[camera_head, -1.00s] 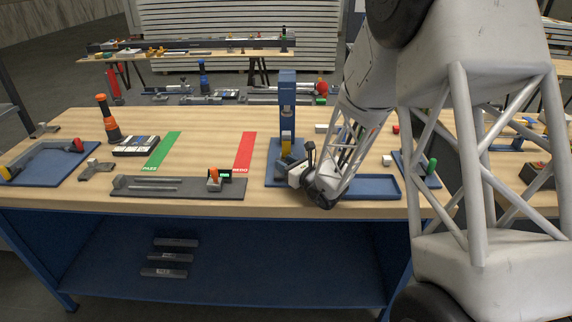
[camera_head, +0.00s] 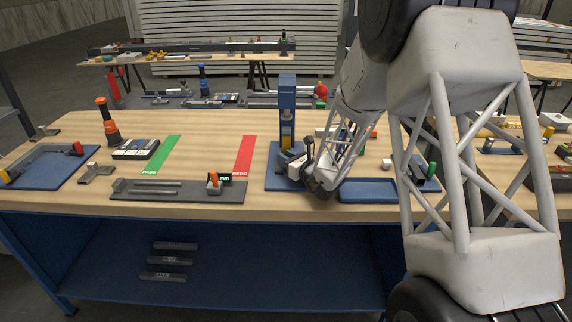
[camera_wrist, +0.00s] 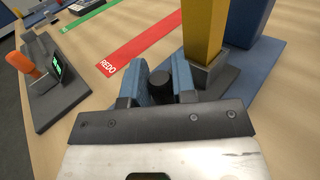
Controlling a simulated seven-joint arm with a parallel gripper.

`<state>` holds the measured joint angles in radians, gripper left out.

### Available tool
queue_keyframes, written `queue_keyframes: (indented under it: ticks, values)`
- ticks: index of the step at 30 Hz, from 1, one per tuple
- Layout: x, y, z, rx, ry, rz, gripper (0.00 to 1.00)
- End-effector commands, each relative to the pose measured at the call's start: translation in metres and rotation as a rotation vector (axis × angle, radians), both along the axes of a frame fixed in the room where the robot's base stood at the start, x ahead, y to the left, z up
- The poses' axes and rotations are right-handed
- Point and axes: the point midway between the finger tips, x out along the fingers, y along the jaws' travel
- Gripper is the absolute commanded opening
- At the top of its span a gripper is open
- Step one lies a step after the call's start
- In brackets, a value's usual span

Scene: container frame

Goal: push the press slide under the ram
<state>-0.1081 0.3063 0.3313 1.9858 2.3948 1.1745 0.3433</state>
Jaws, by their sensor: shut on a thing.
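The press (camera_head: 287,95) is a blue column on a blue base plate (camera_head: 278,180). Its yellow ram (camera_head: 286,133) hangs at the front; it also shows in the wrist view (camera_wrist: 203,35). The dark grey press slide (camera_wrist: 225,82) lies on the base, with a grey block (camera_wrist: 208,74) directly below or at the ram's lower end; I cannot tell whether they touch. My gripper (camera_head: 294,167) is low at the front of the press. In the wrist view its blue-padded fingers (camera_wrist: 158,85) are shut on a black knob (camera_wrist: 160,80), beside the grey block.
A blue tray (camera_head: 368,196) lies right of the press. Left of it are a red REDO strip (camera_head: 243,155), a grey fixture with an orange handle (camera_head: 213,181) and a green strip (camera_head: 163,155). The wood between the strips is clear.

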Motion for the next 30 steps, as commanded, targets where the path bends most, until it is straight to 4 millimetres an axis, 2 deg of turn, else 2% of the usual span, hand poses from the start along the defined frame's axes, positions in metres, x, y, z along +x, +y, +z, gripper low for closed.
queue_keyframes:
  ticks: [3, 9, 21, 22, 26, 30]
  values:
    - [0.017, 0.0, 0.0, 0.0, 0.0, 0.001, 0.0]
    - [0.038, 0.0, 0.0, -0.001, -0.001, 0.0, 0.0]
    - [0.045, -0.001, 0.001, 0.0, -0.001, -0.002, 0.0]
    - [0.045, -0.001, 0.001, 0.001, -0.002, -0.002, 0.3]
    - [0.044, -0.001, 0.001, 0.0, -0.001, -0.002, 0.49]
    - [0.044, -0.001, 0.0, 0.001, -0.001, -0.001, 0.5]
